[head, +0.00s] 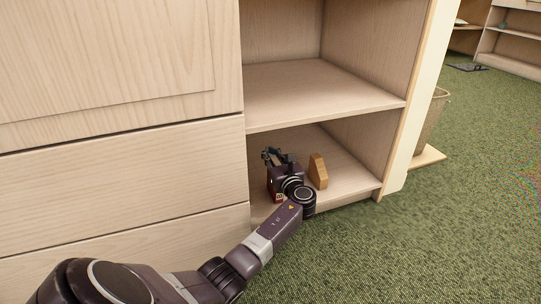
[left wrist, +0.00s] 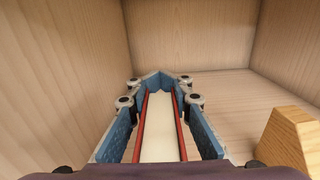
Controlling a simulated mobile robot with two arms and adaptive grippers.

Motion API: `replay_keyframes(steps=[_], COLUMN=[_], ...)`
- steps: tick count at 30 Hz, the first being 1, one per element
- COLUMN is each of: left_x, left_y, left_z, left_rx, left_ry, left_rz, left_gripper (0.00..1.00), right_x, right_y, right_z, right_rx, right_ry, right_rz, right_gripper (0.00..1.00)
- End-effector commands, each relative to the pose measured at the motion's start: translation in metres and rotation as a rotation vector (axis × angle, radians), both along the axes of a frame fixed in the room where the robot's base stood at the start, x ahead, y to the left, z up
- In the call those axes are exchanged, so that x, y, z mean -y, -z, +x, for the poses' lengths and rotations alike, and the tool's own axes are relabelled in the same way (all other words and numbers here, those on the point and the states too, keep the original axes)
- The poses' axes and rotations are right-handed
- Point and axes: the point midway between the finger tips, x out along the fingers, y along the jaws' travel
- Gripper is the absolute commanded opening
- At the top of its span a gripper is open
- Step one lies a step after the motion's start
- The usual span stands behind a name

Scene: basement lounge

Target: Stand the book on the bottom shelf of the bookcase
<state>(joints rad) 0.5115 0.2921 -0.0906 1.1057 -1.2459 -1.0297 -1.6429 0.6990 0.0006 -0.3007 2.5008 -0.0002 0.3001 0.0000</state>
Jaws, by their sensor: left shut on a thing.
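The book (left wrist: 160,130) is between the fingers of my left gripper (left wrist: 160,92), with red covers and cream page edges facing the wrist camera. In the head view my left gripper (head: 275,160) reaches into the bottom shelf (head: 345,182) of the bookcase (head: 310,85), near its left wall. A red part of the book (head: 277,194) shows below the gripper there. The book looks upright between the fingers; whether it touches the shelf floor is hidden. My right gripper is in neither view.
A wooden block (head: 318,171) stands on the bottom shelf just right of my left gripper; it also shows in the left wrist view (left wrist: 287,142). The shelf floor right of it is clear. Drawers (head: 125,185) are at left.

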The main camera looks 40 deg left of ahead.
Motion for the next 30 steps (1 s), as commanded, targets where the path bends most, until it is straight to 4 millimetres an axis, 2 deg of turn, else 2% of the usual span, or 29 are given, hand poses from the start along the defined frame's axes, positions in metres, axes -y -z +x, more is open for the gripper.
replay_keyframes(steps=[3,4,9,20,23,30], left_x=[0.0,0.0,0.0,0.002,0.01,0.047], left_y=[0.002,0.002,0.001,-0.001,-0.002,-0.005], left_z=[0.0,0.0,0.0,-0.001,-0.005,-0.024], left_rx=[0.0,0.0,0.0,0.0,-0.002,-0.002], left_ry=[0.0,0.0,0.0,0.001,0.001,0.003], left_rz=[0.001,0.0,0.0,-0.001,0.0,-0.002], left_gripper=[0.0,0.17,0.36,0.37,0.37,0.37], right_x=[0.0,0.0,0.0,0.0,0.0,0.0], right_y=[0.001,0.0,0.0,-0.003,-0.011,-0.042], right_z=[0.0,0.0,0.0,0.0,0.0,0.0], right_rx=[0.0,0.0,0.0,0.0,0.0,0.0], right_ry=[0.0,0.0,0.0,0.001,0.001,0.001], right_rz=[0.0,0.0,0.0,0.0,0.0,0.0], right_gripper=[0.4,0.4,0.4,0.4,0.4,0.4])
